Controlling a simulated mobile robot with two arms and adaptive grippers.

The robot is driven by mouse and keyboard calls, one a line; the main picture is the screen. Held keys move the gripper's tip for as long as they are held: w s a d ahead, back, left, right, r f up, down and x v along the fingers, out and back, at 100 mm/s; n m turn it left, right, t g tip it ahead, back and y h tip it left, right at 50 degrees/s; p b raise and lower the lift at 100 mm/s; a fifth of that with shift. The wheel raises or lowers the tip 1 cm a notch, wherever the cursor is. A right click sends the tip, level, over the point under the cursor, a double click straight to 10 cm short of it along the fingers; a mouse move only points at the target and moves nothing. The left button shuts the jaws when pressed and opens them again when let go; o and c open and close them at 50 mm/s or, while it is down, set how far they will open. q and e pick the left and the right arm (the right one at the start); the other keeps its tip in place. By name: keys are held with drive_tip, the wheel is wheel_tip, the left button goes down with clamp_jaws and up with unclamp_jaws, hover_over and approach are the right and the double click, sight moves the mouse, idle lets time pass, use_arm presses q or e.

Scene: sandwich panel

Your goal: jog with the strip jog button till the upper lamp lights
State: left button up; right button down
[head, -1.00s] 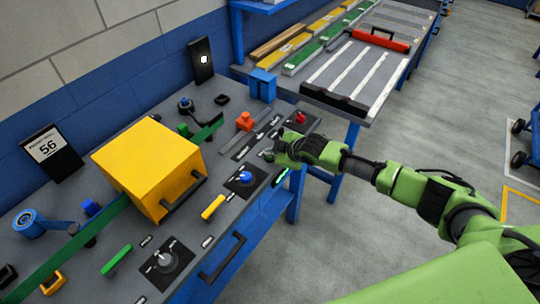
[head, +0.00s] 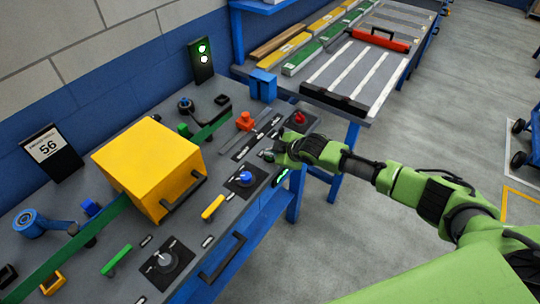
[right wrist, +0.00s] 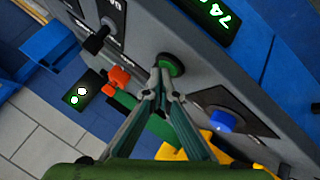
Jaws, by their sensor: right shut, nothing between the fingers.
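My right gripper (head: 270,155) is shut and empty at the right end of the panel. The fingers hide the button in the head view. The lamp box (head: 201,61) at the back shows both lamps lit, the upper lamp (head: 202,49) and a white one below. It also shows in the right wrist view (right wrist: 81,92). My left gripper is out of view.
A yellow box (head: 147,160) stands over the green strip (head: 100,215). A blue knob (head: 246,177), a red button (head: 300,118) and an orange part (head: 245,121) are near the gripper.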

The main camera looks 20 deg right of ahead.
drive_tip(key=shift+s, duration=0.1)
drive_tip(key=shift+r+p, duration=0.8)
drive_tip(key=shift+r, duration=0.25)
wheel_tip(320, 180, up, 5)
drive_tip(key=p, duration=0.4)
drive_tip(key=shift+f+p, duration=0.15)
drive_tip(key=shift+p, duration=0.25)
drive_tip(key=shift+f, duration=0.1)
